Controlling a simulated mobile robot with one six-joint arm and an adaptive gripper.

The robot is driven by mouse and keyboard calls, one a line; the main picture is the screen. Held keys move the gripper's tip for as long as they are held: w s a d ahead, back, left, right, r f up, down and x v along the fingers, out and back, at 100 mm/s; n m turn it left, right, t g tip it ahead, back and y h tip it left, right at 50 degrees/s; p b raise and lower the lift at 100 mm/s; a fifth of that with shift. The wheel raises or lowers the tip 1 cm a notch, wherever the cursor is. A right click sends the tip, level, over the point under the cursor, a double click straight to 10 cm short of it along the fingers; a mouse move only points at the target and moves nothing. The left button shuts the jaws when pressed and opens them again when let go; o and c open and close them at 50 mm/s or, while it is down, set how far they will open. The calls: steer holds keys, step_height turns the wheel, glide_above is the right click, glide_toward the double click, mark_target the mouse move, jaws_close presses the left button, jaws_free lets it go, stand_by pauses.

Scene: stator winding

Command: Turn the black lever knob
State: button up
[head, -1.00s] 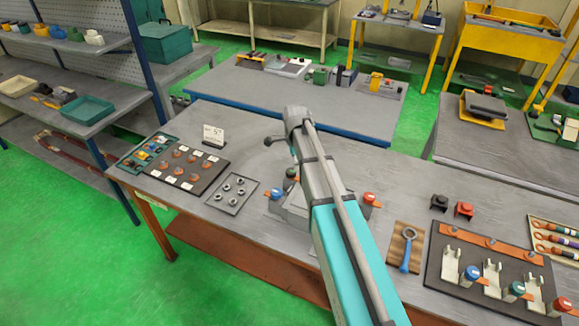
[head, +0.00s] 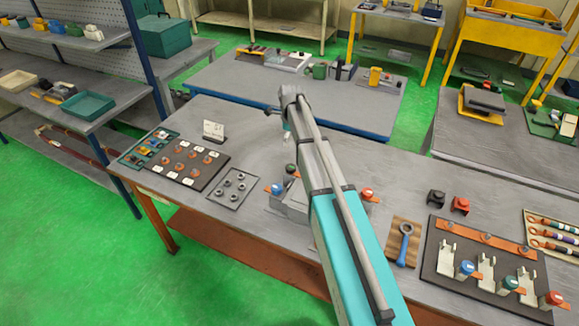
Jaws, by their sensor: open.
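A grey fixture (head: 285,204) stands on the near workbench, partly hidden behind my arm. A small dark knob (head: 291,169), which looks like the black lever knob, shows at its top, just left of my arm. A blue knob (head: 276,189) is on the fixture's left and a red-orange knob (head: 367,194) on its right. My gripper (head: 286,127) hangs at the end of my arm, small and partly hidden by the wrist. In the picture it is above the dark knob and apart from it. It is open, and I see nothing held in it.
A black board with copper-coloured parts (head: 150,159) and a tray of rings (head: 249,184) lie to the left. A blue ring-ended tool (head: 405,243) on a wooden board, a black block (head: 437,197) and a red block (head: 460,205) lie to the right. A white sign (head: 213,130) stands behind.

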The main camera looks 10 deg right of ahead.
mark_target(290, 166)
steer(key=shift+f, duration=0.1)
step_height(290, 166, down, 14)
steer(key=b, duration=1.3)
steer(key=shift+r+b, duration=0.25)
steer(key=shift+b, duration=0.1)
steer(key=c, duration=1.1)
steer(key=shift+a, duration=0.15)
